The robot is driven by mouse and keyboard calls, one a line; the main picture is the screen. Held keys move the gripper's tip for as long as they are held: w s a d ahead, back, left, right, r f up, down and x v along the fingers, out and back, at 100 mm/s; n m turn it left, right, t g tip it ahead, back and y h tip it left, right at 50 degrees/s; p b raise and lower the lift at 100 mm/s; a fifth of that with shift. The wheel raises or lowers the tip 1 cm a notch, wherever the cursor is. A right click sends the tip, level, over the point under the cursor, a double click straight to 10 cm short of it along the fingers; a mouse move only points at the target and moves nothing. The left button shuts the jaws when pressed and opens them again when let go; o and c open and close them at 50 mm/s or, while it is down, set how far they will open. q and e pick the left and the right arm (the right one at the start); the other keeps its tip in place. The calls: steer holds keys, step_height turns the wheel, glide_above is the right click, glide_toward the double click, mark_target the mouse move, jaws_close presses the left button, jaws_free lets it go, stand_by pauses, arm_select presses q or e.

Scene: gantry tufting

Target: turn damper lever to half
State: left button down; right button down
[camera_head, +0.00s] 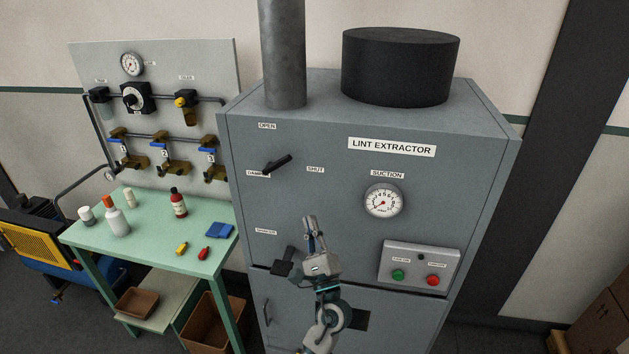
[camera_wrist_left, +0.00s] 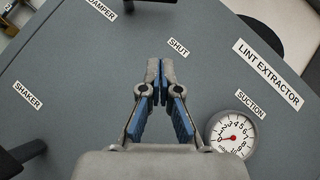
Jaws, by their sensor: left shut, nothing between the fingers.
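The black damper lever (camera_head: 277,164) is on the front of the grey lint extractor cabinet (camera_head: 330,185). Its handle slants up to the right, between the OPEN label (camera_head: 267,126) and the SHUT label (camera_head: 315,169). My left gripper (camera_head: 311,222) is shut and empty, below and to the right of the lever and apart from it. In the left wrist view its fingertips (camera_wrist_left: 154,66) meet in front of the panel, near the SHUT label (camera_wrist_left: 178,47). A dark part of the lever (camera_wrist_left: 150,2) shows at the top edge, mostly cut off. My right gripper is out of view.
A suction gauge (camera_head: 383,201) and a button box (camera_head: 417,267) are right of my left gripper. The black shaker lever (camera_head: 283,265) is just left of my wrist. A green table (camera_head: 150,235) with bottles stands left of the cabinet.

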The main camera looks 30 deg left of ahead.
mark_target(279, 162)
arm_select(q)
steer(key=shift+s+a+r+p+x, duration=0.35)
steer(key=shift+p+x, duration=0.55)
steer(key=shift+x, duration=1.25)
steer(key=shift+s+a+r+p+x, duration=0.15)
steer(key=shift+s+p+x, duration=0.6)
steer(key=shift+x, duration=1.45)
steer(key=shift+s+a+r+p+x, duration=0.2)
steer(key=shift+p+x, duration=0.9)
steer(key=shift+x, duration=1.05)
steer(key=shift+s+a+r+n+g+y+p, duration=0.1)
steer(key=shift+r+n+g+y+p, duration=0.25)
steer(key=shift+n+g, duration=0.25)
steer(key=shift+a+r+n+g+y+p, duration=0.1)
steer(key=shift+r+n+g+y+p, duration=0.2)
steer(key=shift+n+g, duration=0.3)
steer(key=shift+d, duration=0.1)
